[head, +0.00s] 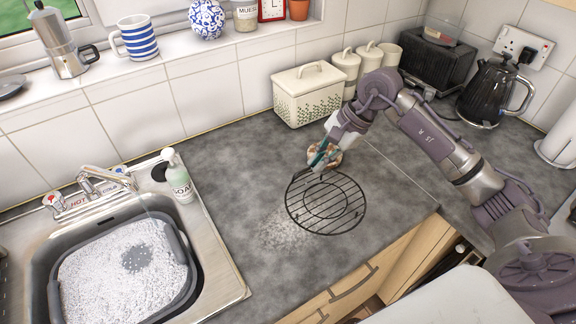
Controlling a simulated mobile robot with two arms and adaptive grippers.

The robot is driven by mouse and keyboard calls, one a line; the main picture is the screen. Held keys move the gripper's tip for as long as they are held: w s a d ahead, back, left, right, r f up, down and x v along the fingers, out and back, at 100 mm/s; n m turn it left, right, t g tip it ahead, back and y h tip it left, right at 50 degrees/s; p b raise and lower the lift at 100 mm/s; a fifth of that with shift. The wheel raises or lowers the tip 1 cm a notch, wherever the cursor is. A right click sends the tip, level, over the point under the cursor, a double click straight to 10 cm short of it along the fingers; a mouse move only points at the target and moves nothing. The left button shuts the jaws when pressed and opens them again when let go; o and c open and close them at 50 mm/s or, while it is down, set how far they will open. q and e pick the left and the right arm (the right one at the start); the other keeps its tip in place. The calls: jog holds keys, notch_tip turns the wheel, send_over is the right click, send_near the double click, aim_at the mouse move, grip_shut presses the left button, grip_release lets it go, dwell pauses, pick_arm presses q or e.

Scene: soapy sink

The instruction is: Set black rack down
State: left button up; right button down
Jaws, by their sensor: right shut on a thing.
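The black rack (327,203) is a round wire rack over the grey worktop, right of the sink. It looks level and lies flat or very close to the surface; I cannot tell whether it touches. My right gripper (318,160) is shut on the rack's far edge. A brown and white round thing (326,152) shows just behind the gripper, partly hidden by it. My left gripper is not in view.
The sink (215,244) holds a grey basin (181,258) full of suds. A soap bottle (177,178) stands by the taps. A cream bread bin (307,94), canisters (345,66), toaster (436,57) and kettle (494,92) line the wall.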

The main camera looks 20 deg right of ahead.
jog(key=w+a+f+p, duration=0.1)
jog(key=w+a+f, duration=0.1)
jog(key=w+a+f+p, duration=0.1)
jog(key=w+f+p, duration=0.1)
jog(key=f, duration=0.1)
jog(key=w+a+f+p, duration=0.1)
jog(key=w+a+f, duration=0.1)
jog(key=f, duration=0.1)
jog(key=shift+a+f+p, duration=0.15)
jog(key=shift+a+p, duration=0.15)
jog(key=shift+p, duration=0.05)
jog(key=shift+f, duration=0.3)
jog(key=shift+f+b, duration=0.15)
jog(key=shift+b, duration=0.15)
jog(key=c, duration=1.3)
grip_release()
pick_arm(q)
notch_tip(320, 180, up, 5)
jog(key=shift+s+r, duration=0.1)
